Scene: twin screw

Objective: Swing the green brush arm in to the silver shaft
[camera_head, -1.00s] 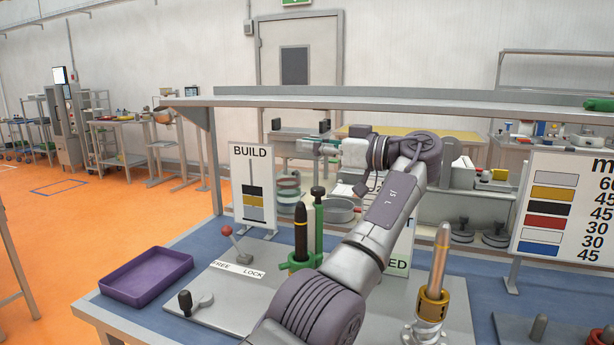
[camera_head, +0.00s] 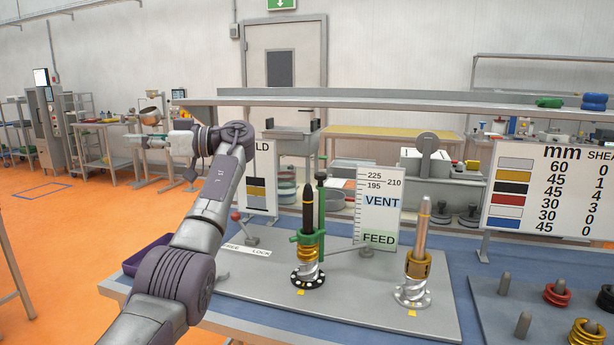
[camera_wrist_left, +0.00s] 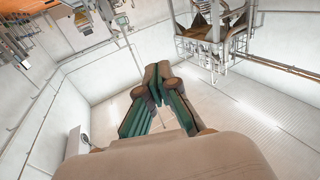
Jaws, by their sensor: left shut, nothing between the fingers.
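A green post (camera_head: 321,205) with a black knob stands on the grey plate beside a black-tipped shaft (camera_head: 308,212). A green bracket (camera_head: 307,238) from the post is at the black shaft, above its gold collars; I cannot tell whether it touches. The silver shaft (camera_head: 422,230) stands upright to the right, apart from the green parts, with a gold collar (camera_head: 418,265) round its lower part. My left gripper (camera_head: 140,142) is raised at the left, away from both shafts; in the left wrist view its teal fingers (camera_wrist_left: 157,100) are shut and empty. My right gripper is out of view.
The VENT/FEED board (camera_head: 380,205) stands behind the shafts. A peg board with rings (camera_head: 490,300) lies at the right.

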